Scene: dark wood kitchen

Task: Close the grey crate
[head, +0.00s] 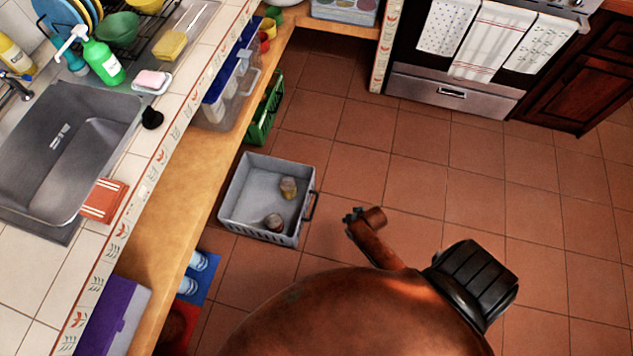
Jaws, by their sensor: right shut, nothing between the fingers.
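The grey crate (237,219) stands upright on the tiled floor beside the wooden counter. Its top is open, and no lid can be made out. A dark handle (312,206) sticks out at its right side. Two small brownish round items lie inside, one near the right wall (289,188) and one near the front (274,223). My right gripper (352,215) is to the right of the crate, shut and empty, apart from the handle by a short gap. It looks small and its fingers are hard to make out. My left gripper is out of view.
The counter edge (185,195) runs along the left. An oven (450,90) stands at the back. The floor to the right is clear.

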